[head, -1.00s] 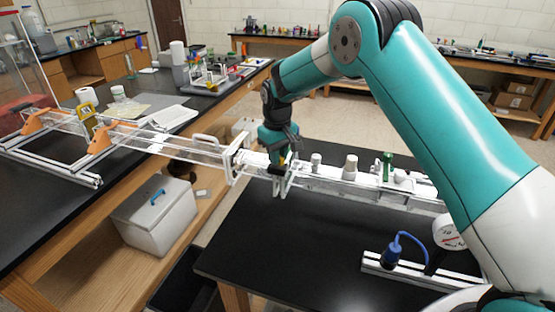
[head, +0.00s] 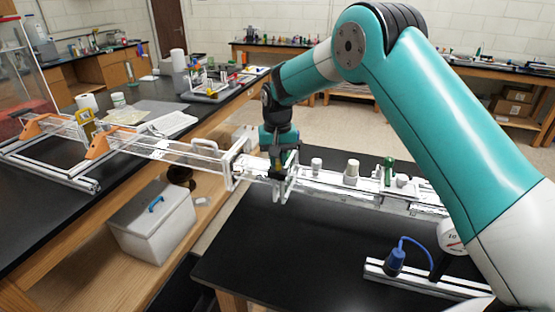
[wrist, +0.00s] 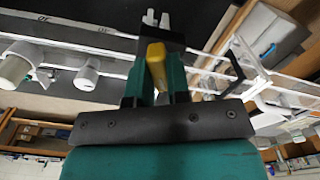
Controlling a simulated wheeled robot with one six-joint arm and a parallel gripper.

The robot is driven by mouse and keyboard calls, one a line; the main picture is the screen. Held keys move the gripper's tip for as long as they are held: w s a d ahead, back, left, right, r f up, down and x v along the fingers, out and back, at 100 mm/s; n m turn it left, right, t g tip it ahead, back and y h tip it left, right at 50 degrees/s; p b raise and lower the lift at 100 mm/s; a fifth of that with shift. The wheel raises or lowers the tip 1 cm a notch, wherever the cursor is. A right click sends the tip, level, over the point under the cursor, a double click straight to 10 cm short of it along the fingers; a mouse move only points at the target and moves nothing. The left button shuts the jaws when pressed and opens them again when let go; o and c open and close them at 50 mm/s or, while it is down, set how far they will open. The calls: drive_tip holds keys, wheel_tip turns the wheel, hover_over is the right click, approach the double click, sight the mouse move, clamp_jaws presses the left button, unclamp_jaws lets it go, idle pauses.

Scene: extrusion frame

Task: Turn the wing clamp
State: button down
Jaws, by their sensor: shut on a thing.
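The yellow wing clamp (wrist: 156,60) shows in the wrist view, standing between the fingers of my gripper (wrist: 158,78). The fingers are shut on it. In the head view my gripper (head: 280,168) points down at the white extrusion frame (head: 330,184), near the end plate where the long rails meet it. There the fingers hide the clamp almost wholly. The clamp's lower end and its seat on the frame cannot be made out.
White knobs (head: 352,171) and a green cylinder (head: 388,171) stand along the frame to the right. Twin clear rails (head: 165,148) run left to orange brackets (head: 99,145). A blue plug (head: 396,262) sits on a front rail. The black tabletop before the frame is mostly clear.

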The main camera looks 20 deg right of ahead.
idle(0.3)
drive_tip(key=c, duration=1.1)
unclamp_jaws()
wheel_tip(320, 180, up, 18)
drive_tip(key=b, duration=0.3)
drive_tip(key=shift+f+b, duration=0.25)
drive_tip(key=shift+b, duration=0.1)
drive_tip(key=s+a+f+n+y+b, duration=0.1)
drive_tip(key=s+f+n, duration=0.1)
drive_tip(key=s, duration=1.1)
drive_tip(key=s+a+f+n+y+b, duration=0.1)
drive_tip(key=s+a+f+n, duration=0.1)
drive_tip(key=s, duration=1)
drive_tip(key=s+a+f+n+y, duration=0.1)
drive_tip(key=s+f+n, duration=0.3)
drive_tip(key=s, duration=0.9)
drive_tip(key=shift+s+a+f+n+y+b, duration=0.25)
drive_tip(key=shift+s+n+y+b, duration=0.15)
drive_tip(key=shift+n+y, duration=0.25)
